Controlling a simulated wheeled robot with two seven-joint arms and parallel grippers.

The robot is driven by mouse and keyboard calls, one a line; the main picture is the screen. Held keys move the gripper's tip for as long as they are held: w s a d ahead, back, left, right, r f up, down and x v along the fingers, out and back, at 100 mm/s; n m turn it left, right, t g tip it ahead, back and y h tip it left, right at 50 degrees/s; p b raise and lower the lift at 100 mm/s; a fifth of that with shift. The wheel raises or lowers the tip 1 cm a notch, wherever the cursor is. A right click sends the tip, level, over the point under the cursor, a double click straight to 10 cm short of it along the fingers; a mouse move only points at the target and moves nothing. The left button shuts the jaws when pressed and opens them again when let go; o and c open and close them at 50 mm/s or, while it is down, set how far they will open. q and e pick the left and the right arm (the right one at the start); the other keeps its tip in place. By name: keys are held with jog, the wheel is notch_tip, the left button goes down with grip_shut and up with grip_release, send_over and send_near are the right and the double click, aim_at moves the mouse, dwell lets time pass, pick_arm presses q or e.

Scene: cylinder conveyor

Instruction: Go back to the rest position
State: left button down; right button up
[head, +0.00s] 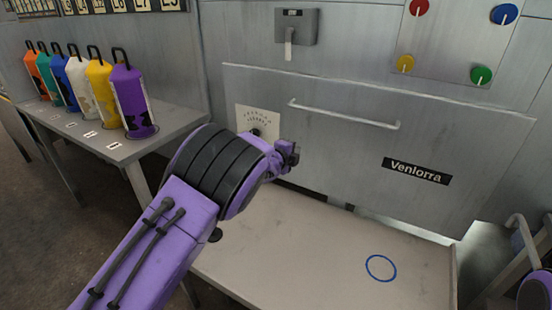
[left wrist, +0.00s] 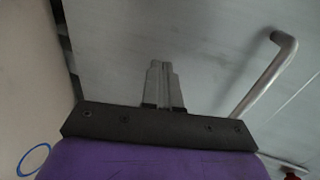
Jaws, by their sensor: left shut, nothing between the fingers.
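My left arm comes in from the lower left of the head view. Its gripper (head: 291,154) is in front of the grey panel (head: 330,125), to the right of the dial (head: 256,132) and below the bar handle (head: 345,114). In the left wrist view the two fingers (left wrist: 162,85) are together with nothing between them. The handle (left wrist: 268,80) shows there to the right of the fingers, apart from them. My right gripper is not seen; only a purple part of mine shows at the lower right edge of the head view.
A side table (head: 168,142) at the left holds several coloured cylinders with black handles, the nearest one purple (head: 130,97). A blue ring (head: 381,268) marks the bare table (head: 300,255) below the panel.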

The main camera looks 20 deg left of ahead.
pick_arm(q)
jog(key=v, duration=0.6)
jog(key=s+a+f+n+g+y+p, duration=0.1)
jog(key=s+a+f+n+y+p, duration=0.15)
jog(key=s+f+n, duration=0.65)
jog(key=s+a+f+n+g+y+p, duration=0.1)
jog(key=s+a+f+n+g, duration=0.15)
jog(key=s+f+n, duration=0.65)
jog(key=s+f+n+g+y+p, duration=0.1)
jog(key=s+f+n+g, duration=0.3)
jog(key=s, duration=1.1)
jog(key=s+f+n+g+p, duration=0.3)
jog(key=s+f+n, duration=0.1)
jog(key=s, duration=1.1)
jog(key=shift+a+f+g+y+p, duration=0.25)
jog(key=shift+a+g+y+p, duration=0.05)
jog(key=shift+g+y, duration=0.05)
